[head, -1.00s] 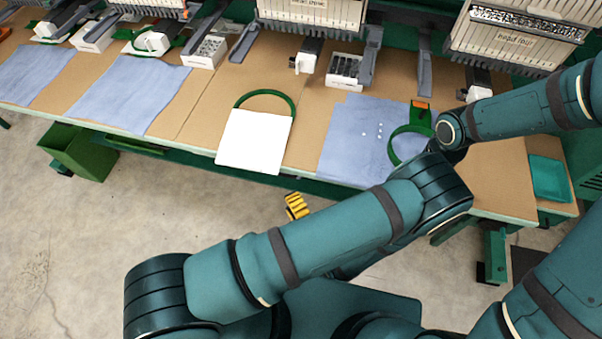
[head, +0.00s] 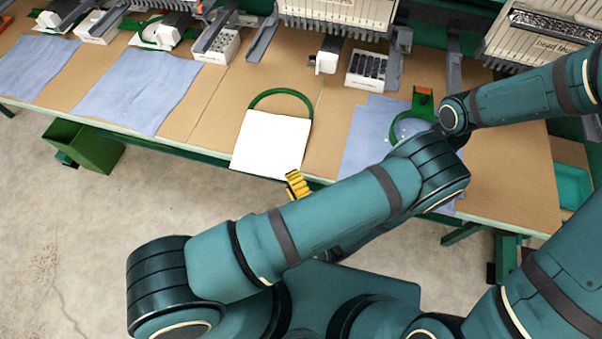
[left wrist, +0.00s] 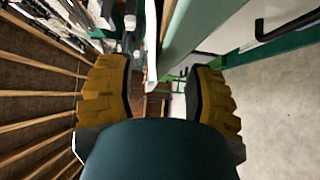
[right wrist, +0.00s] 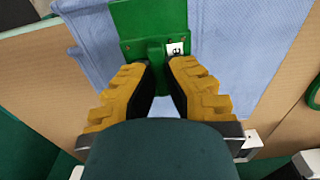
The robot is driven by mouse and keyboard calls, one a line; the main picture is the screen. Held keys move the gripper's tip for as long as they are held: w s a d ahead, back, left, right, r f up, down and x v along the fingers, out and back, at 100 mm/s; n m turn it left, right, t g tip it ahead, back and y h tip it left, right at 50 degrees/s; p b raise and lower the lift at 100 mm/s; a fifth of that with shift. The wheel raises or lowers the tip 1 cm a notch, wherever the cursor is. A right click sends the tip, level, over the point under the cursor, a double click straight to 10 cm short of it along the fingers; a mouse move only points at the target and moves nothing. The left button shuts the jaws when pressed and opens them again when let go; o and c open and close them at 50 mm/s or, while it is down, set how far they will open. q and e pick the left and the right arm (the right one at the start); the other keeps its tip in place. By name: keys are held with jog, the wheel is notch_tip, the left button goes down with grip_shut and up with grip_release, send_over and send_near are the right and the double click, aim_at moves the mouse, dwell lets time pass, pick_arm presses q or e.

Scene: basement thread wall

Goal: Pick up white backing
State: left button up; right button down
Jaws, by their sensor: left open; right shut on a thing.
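The white backing (head: 272,143) is a flat square sheet at the table's front edge, over the near part of a green hoop (head: 282,95). My left gripper (head: 298,185) has yellow fingers and is just below the sheet's front right corner in the head view. My right gripper (right wrist: 160,72) is shut on the handle of a second green hoop (right wrist: 150,22), over blue cloth. In the head view that hoop's orange-marked bracket (head: 422,100) shows, while my arm hides the right fingers.
Blue cloths (head: 135,88) lie along the brown table (head: 215,100). Embroidery machine heads (head: 335,12) line the back, with small boxes (head: 366,70) beneath. A green bin (head: 85,147) is under the left part of the table. The floor in front is open at left.

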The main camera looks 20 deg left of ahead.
pick_arm(q)
jog(key=shift+a, duration=0.1)
jog(key=shift+o, duration=0.2)
grip_shut()
dwell(0.4)
